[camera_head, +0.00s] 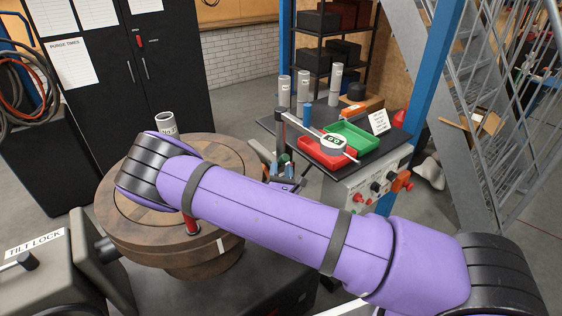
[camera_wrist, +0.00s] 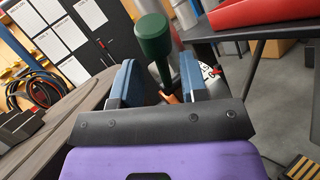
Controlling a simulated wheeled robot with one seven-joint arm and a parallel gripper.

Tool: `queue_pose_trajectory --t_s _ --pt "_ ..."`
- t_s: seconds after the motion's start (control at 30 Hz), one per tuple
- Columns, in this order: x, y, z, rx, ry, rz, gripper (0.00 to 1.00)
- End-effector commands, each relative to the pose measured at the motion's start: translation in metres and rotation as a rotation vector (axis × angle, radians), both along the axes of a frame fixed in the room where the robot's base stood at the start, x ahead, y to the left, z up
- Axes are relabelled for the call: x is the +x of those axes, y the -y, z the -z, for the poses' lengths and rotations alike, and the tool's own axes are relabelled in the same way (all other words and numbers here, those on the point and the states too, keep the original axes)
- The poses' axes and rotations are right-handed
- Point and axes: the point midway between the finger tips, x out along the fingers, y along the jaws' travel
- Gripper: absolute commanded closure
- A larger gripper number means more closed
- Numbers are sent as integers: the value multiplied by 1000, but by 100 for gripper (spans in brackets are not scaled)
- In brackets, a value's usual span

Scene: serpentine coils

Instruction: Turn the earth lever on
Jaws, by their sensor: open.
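A lever with a dark green grip (camera_wrist: 153,38), which looks like the earth lever, stands upright in the wrist view. Its dark stem runs down between my fingers, with an orange-copper part (camera_wrist: 170,97) low behind it. No label on it is readable. My gripper (camera_wrist: 156,82) is open, with one blue finger on each side of the stem. I cannot tell whether either finger touches it. In the head view my gripper (camera_head: 276,172) is small and partly hidden beyond my purple arm, beside the green grip (camera_head: 284,159).
A round wooden turntable (camera_head: 120,225) with a grey tube (camera_head: 166,124) stands left.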

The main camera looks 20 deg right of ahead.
Motion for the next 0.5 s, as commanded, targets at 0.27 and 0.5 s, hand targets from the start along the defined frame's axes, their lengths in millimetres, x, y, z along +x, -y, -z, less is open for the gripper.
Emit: queue_pose_trajectory --t_s 0.27,0.5 --pt "26 9 -10 0 0 1 60" --pt "30 10 -12 0 0 1 60"
